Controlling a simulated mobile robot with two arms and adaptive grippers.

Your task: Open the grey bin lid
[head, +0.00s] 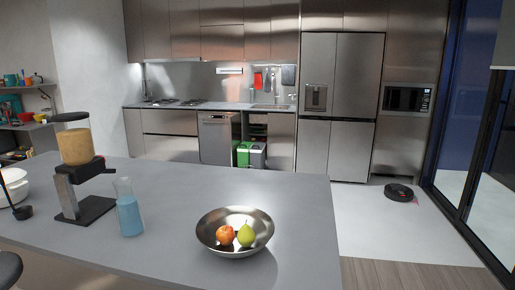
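A grey bin (257,156) stands on the floor in an open space under the far counter, right of a green bin (243,154). Its top looks pale and its lid appears to be down, but it is too small to be sure. The kitchen island's far edge is between me and the bins. Neither of my grippers shows in the head view.
A grey island (170,245) fills the foreground, with a metal fruit bowl (235,246), a blue bottle (129,212) and a grinder-like appliance (76,165). Pale floor (385,225) is open on the right. A dark robot vacuum (398,192) lies there near the glass doors.

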